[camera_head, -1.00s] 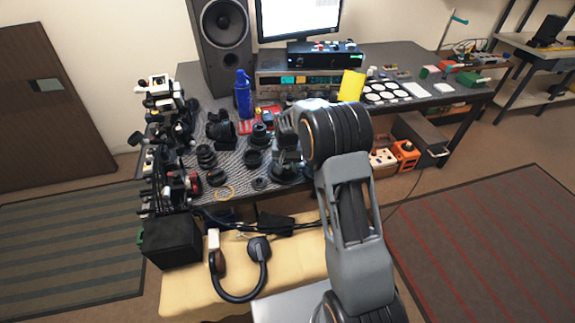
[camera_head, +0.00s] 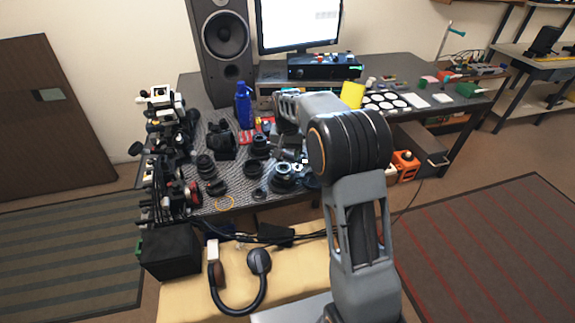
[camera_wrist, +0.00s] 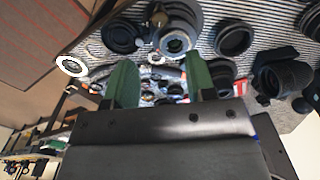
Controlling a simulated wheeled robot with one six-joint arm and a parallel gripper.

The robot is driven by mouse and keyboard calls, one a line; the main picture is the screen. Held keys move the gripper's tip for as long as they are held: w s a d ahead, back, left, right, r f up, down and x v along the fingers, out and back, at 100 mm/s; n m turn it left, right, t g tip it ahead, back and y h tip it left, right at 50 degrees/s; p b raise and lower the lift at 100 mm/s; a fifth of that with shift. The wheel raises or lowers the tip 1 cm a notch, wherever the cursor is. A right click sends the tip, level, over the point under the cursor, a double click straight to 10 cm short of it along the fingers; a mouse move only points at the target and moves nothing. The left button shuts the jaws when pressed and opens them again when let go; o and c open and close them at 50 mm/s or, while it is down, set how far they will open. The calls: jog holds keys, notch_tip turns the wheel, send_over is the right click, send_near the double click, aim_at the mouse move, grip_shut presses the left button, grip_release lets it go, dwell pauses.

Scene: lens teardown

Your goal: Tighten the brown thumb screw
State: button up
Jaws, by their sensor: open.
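A small brownish knob (camera_wrist: 159,18), which looks like the brown thumb screw, shows at the top of the wrist view. It sits at the upper left edge of a dark lens part with a pale ring (camera_wrist: 176,42). That lens part also appears on the desk mat in the head view (camera_head: 283,174), where I cannot make out the screw. My gripper (camera_wrist: 158,62) is open, its two green fingers spread apart with nothing held between them. In the picture the knob lies beyond the fingertips, apart from them. How tight the screw is cannot be seen.
Several black lens parts crowd the striped mat, including a ring (camera_wrist: 234,38) and a ribbed barrel (camera_wrist: 285,77). A blue bottle (camera_head: 244,105), a speaker (camera_head: 221,45) and a monitor (camera_head: 299,25) stand behind. Headphones (camera_head: 257,262) lie on the yellow bench in front.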

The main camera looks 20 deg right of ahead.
jog(key=shift+r, duration=1.75)
jog(key=shift+s, duration=0.1)
